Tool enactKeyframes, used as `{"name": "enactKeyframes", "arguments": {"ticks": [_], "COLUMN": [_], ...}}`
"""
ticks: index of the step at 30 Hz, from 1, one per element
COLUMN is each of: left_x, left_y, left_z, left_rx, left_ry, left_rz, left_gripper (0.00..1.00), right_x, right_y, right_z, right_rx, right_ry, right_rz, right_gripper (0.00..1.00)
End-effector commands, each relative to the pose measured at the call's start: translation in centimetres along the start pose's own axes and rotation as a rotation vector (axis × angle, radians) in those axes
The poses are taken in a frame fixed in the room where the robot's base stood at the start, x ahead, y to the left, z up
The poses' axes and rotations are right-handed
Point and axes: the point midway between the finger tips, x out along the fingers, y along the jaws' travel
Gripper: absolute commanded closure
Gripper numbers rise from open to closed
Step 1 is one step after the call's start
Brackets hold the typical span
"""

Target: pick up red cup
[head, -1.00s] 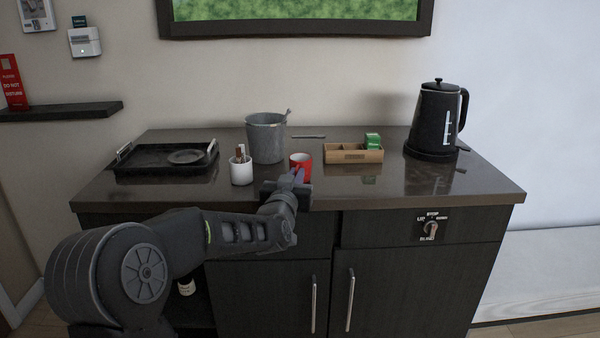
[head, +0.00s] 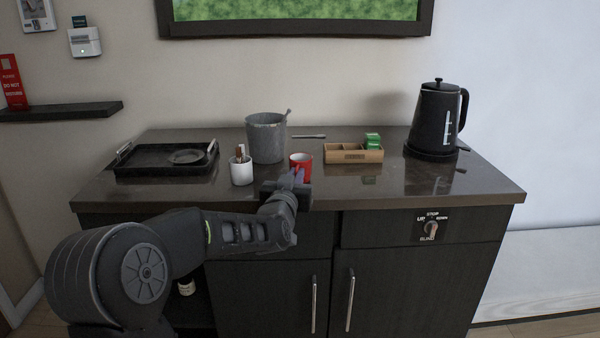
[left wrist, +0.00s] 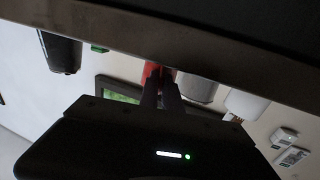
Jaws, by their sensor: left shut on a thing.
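The red cup (head: 301,163) stands upright on the dark counter (head: 390,185), near its front edge. It also shows in the left wrist view (left wrist: 152,68), partly hidden behind the fingers. My left gripper (head: 299,177) reaches in from the front and is shut on the red cup at its near side. In the left wrist view the two fingers of the left gripper (left wrist: 161,82) are close together against the red cup. The exact contact is hidden. My right gripper is not in view.
A white cup (head: 241,172) with sticks stands left of the red cup. A grey bucket (head: 266,140) is behind. A wooden box (head: 353,155) with green packets sits to the right. A black kettle (head: 436,118) stands far right, a black tray (head: 140,163) far left.

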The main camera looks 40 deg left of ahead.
Motion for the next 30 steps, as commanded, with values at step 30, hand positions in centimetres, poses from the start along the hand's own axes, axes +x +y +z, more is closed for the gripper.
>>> {"name": "enactKeyframes", "arguments": {"ticks": [30], "left_x": [0.0], "left_y": [0.1], "left_z": [-10.1], "left_rx": [0.000], "left_ry": [0.001], "left_rz": [-0.001], "left_gripper": [1.00], "right_x": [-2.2], "right_y": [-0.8], "right_z": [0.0], "right_rx": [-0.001], "right_ry": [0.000], "right_rz": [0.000], "right_gripper": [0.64]}}
